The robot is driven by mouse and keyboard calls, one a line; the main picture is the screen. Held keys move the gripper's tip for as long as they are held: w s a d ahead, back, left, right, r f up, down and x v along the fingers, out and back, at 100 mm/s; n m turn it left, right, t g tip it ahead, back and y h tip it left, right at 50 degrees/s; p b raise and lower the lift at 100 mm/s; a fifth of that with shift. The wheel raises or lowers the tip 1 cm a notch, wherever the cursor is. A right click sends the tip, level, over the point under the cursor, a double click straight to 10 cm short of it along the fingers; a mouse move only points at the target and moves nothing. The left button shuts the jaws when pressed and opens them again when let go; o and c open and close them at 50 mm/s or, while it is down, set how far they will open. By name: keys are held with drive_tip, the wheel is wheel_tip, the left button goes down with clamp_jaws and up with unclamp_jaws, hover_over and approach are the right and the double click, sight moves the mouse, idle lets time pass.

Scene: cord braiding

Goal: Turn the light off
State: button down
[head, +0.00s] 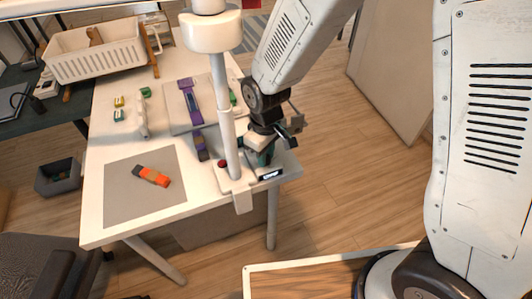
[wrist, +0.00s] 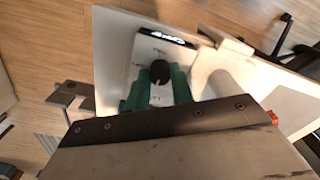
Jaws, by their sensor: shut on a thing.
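The white lamp (head: 211,32) stands on a pale pole at the table's near right corner. A small box (head: 270,175) with a dark lettered label sits beside the pole's foot; it also shows in the wrist view (wrist: 147,46). A round black knob (wrist: 160,71) is on the box top. My gripper (head: 264,156) points down over the box. In the wrist view its green fingers (wrist: 157,88) are on either side of the knob and shut on it. The knob is hidden in the head view. I cannot tell whether the lamp is lit.
The white table (head: 120,228) carries a grey mat (head: 120,200) with an orange and black piece (head: 152,176), and a white basket (head: 95,53) stands at the back left. A red button (head: 222,163) is by the pole. The pole is close to my gripper's left.

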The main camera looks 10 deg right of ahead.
drive_tip(key=shift+n, duration=0.5)
drive_tip(key=c, duration=1.2)
unclamp_jaws()
wheel_tip(320, 180, up, 8)
